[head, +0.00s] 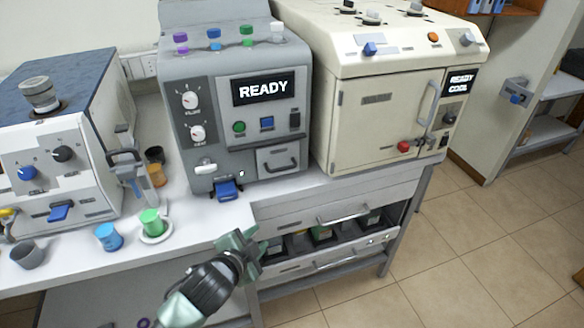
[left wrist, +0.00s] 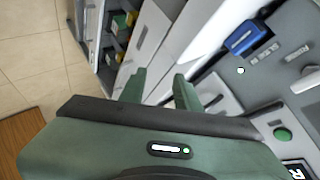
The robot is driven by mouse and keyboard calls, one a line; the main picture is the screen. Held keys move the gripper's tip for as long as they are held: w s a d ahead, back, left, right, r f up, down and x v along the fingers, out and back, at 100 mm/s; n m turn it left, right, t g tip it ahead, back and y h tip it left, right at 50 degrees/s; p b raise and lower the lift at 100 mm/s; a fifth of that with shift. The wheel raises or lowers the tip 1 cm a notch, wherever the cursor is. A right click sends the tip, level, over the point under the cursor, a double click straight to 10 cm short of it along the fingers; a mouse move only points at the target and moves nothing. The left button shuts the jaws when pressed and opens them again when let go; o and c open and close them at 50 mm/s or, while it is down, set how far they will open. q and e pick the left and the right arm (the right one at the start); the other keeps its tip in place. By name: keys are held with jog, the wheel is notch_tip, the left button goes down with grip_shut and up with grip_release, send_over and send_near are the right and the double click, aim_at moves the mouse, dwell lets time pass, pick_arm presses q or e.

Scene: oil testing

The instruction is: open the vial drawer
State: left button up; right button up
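The bench has an upper drawer front with a bar handle (head: 343,216). Below it, a lower front (head: 295,270) also has a bar handle, and dark, green and yellow items show in the gap above it. A smaller drawer (head: 279,159) with a dark handle sits shut in the grey READY machine. I cannot tell which is the vial drawer. My left gripper (head: 243,251) is in front of the bench edge, left of the bench drawers. In the left wrist view its fingers (left wrist: 158,88) are apart with nothing between them. My right gripper is not in view.
The grey machine (head: 180,70) and the cream oven (head: 350,130) stand on the bench. A blue cup (head: 109,237), a green cup (head: 151,222) and a grey cup (head: 27,254) stand near the front edge. The tiled floor (head: 480,250) at right is clear.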

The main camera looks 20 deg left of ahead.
aim_at(282, 170)
pick_arm(q)
jog(key=w+r+m+t+h, duration=0.1)
jog(key=w+r+m, duration=0.1)
jog(key=w, duration=0.4)
jog(key=w+r+m+t+h+p, duration=0.1)
jog(key=w+r+m, duration=0.1)
jog(key=w, duration=0.4)
jog(key=w+r+m+t+h, duration=0.1)
jog(key=w+r+m+t, duration=0.1)
jog(key=w, duration=0.4)
jog(key=shift+d+r+m, duration=0.4)
jog(key=shift+r+m, duration=0.05)
jog(key=shift+m, duration=0.55)
grip_shut()
